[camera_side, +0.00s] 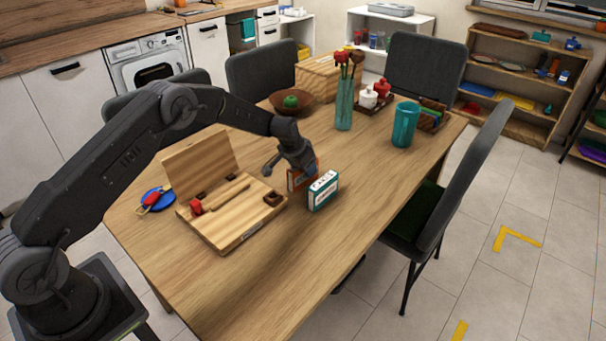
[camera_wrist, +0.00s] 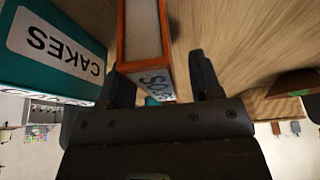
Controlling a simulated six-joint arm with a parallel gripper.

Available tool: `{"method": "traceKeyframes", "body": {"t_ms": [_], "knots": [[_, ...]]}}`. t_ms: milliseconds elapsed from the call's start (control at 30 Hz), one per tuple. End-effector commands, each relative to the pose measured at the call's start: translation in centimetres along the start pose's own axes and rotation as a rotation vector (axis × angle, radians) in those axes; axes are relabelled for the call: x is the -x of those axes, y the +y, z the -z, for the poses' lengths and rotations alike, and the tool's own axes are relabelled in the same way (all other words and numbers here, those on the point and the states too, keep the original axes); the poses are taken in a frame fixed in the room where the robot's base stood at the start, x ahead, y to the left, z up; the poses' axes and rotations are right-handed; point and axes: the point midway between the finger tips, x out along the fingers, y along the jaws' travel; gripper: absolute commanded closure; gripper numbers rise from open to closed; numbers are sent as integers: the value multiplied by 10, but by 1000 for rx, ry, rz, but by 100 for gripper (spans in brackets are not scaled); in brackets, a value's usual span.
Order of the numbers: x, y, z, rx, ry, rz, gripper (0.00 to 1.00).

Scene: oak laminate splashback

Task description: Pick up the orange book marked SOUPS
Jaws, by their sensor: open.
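The orange book marked SOUPS (camera_side: 299,179) stands upright on the wooden table, partly hidden by my gripper (camera_side: 289,166) in the side view. In the wrist view the orange book (camera_wrist: 144,67) shows its pale page edge and a partly hidden label beginning "SO". My gripper (camera_wrist: 162,75) is open, with a finger on each side of this book; the book lies nearer the left finger. I cannot tell whether that finger touches it. A teal book marked CAKES (camera_side: 323,191) stands close beside it, and also shows at the left of the wrist view (camera_wrist: 50,50).
An open wooden box (camera_side: 238,225) lies left of the books. A teal vase (camera_side: 344,105) with red flowers, a teal cup (camera_side: 405,125) and a brown bowl (camera_side: 277,101) stand farther back. The table's near right edge is clear. A chair (camera_side: 462,165) stands at the right.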

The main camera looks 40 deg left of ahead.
Motion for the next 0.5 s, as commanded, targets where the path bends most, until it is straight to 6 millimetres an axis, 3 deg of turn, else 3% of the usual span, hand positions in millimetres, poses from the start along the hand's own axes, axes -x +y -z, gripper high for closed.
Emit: {"method": "traceKeyframes", "body": {"t_ms": [500], "knots": [[-4, 0, -2, 0, 1, 0, 42]]}}
